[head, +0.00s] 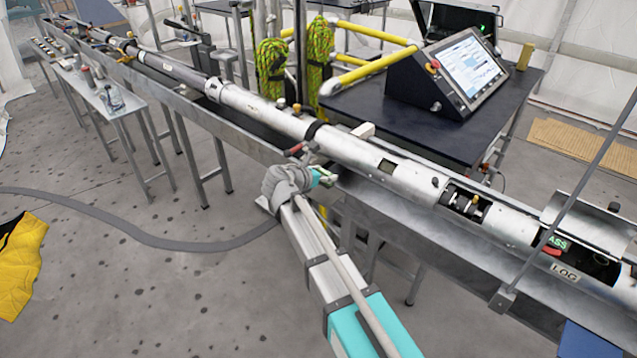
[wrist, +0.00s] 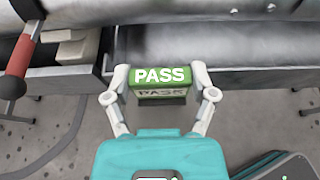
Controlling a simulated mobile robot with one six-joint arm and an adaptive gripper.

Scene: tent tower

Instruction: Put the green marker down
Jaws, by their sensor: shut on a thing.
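The green marker (wrist: 161,77), a small block with white PASS lettering, is between the two pale fingers of my gripper (wrist: 160,86) in the wrist view. The gripper is shut on it. In the head view my gripper (head: 325,177) is at the near edge of the metal trough (head: 385,200), below the long silver tube (head: 345,146). The held marker shows there only as a small green patch. Another green marker (head: 557,242), its lettering partly hidden, sits in the open tube section at the right.
A red-handled tool (wrist: 19,65) lies at the left in the wrist view. A grey rod (head: 580,190) crosses the right side of the head view. A dark table (head: 375,108) with a screen console (head: 450,75) stands behind. A LOG label (head: 565,273) is below the second marker.

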